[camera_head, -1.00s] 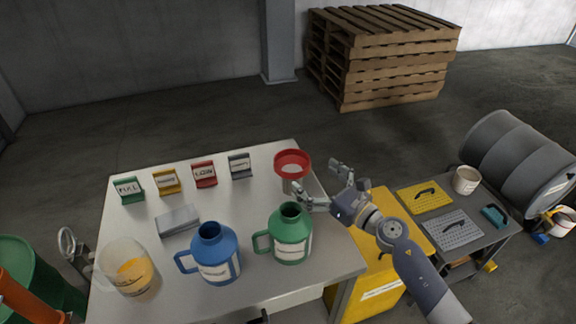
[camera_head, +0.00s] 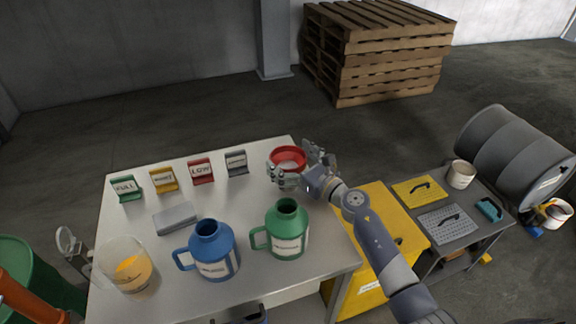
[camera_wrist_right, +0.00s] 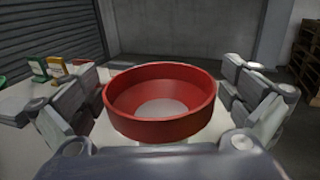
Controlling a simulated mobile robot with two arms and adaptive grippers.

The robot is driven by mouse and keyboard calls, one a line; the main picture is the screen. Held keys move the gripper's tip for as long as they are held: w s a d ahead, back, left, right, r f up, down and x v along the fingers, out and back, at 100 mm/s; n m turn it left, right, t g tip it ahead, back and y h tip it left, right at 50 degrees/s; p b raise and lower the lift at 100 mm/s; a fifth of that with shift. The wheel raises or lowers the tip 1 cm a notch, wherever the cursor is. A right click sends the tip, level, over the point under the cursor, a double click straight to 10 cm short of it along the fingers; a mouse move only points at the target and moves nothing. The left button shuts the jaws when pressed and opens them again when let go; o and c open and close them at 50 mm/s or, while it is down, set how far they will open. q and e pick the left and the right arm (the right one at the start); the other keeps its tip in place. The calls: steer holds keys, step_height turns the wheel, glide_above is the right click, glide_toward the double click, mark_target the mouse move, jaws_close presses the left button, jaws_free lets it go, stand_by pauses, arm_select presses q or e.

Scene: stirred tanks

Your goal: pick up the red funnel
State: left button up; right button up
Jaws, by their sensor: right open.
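The red funnel (camera_head: 288,155) stands at the right back corner of the white table, with its wide red rim up. In the right wrist view the funnel (camera_wrist_right: 160,131) fills the middle, its round mouth open toward the top. My right gripper (camera_head: 300,172) is at the funnel. Its fingers are open, one on each side of the rim, and this also shows in the right wrist view (camera_wrist_right: 160,105). I cannot tell if a finger touches the funnel. The funnel's lower part is mostly hidden behind the gripper. My left gripper does not show.
A green jug (camera_head: 287,232) and a blue jug (camera_head: 213,252) stand in front of the funnel. Small label stands, such as the grey one (camera_head: 236,163), line the table's back. A clear beaker (camera_head: 130,268) is at front left. A yellow cabinet (camera_head: 375,235) adjoins the table's right side.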

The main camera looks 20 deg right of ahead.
steer(key=shift+c, duration=1.1)
steer(key=c, duration=0.8)
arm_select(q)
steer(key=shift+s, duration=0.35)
arm_select(e)
steer(key=shift+o, duration=0.2)
steer(key=shift+r, duration=0.1)
